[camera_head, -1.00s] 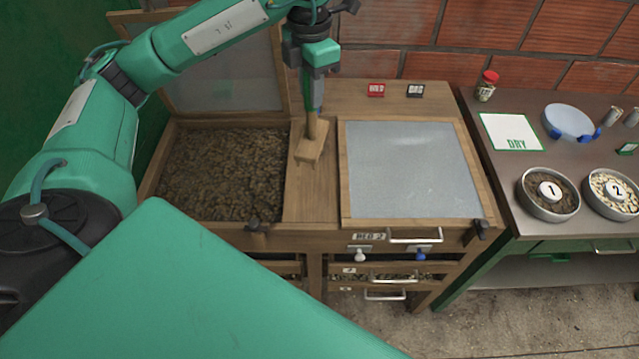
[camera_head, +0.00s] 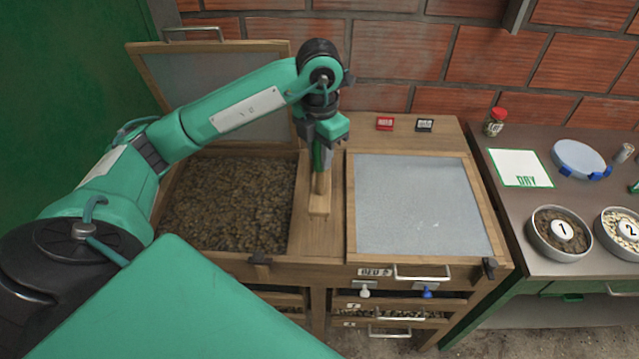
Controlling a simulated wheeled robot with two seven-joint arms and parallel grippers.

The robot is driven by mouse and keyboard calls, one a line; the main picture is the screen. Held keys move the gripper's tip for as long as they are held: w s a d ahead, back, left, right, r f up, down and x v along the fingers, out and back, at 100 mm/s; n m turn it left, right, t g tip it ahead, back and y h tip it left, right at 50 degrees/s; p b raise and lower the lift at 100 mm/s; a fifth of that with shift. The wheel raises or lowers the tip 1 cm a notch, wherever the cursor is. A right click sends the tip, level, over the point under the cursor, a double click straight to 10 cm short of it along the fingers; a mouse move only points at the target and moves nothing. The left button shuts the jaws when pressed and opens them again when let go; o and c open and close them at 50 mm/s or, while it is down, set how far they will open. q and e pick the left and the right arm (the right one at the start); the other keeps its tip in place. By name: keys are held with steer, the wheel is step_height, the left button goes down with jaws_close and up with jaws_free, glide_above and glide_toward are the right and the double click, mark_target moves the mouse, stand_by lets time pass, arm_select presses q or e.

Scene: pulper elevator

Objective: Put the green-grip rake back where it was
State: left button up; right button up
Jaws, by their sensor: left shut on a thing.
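The green-grip rake (camera_head: 321,188) is upright, its wooden head low over the wooden strip (camera_head: 319,238) between the two beds. I cannot tell whether the head touches the strip. My left gripper (camera_head: 323,146) is shut on the rake's green grip, above the strip. The gripper hides the top of the handle. The left bed (camera_head: 225,205) is open and full of brown beans. My right gripper is not in view.
The left bed's glazed lid (camera_head: 215,90) stands raised behind it. The right bed's lid (camera_head: 420,205) is closed. A side table holds bowl 1 (camera_head: 535,240), bowl 2 (camera_head: 605,240) and a DRY sheet (camera_head: 515,165).

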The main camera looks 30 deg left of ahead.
arm_select(q)
steer(key=p, duration=0.1)
glide_above(319, 193)
steer(key=f, duration=0.5)
steer(key=shift+w+a, duration=0.25)
steer(key=shift+w, duration=0.15)
steer(key=shift+f, duration=0.6)
step_height(319, 193, down, 4)
steer(key=shift+r+p, duration=0.1)
steer(key=shift+p, duration=0.6)
steer(key=shift+f+b, duration=0.2)
steer(key=shift+b, duration=0.1)
steer(key=o, duration=1)
steer(key=shift+r, duration=0.1)
